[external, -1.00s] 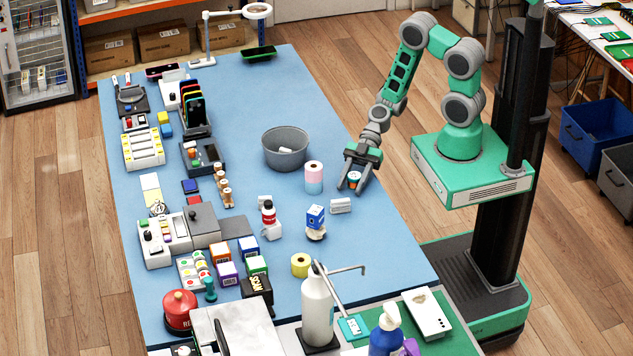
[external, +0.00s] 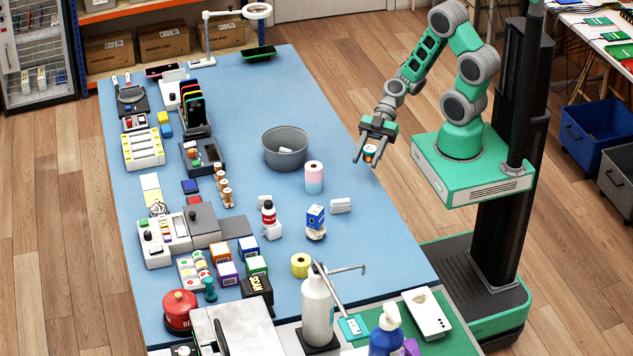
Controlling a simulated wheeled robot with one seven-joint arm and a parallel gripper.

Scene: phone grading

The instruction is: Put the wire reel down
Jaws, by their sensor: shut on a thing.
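My gripper (external: 367,160) is shut on a small round thing in orange, white and teal, which I take to be the wire reel (external: 370,152). The gripper points down and holds the reel in the air, near the right edge of the blue-topped table (external: 330,120). The fingers hide part of the reel. The reel is clear of the table top and touches nothing else that I can see.
A grey bin (external: 285,158) with a pale thing inside stands left of the gripper. The table's far middle is free.

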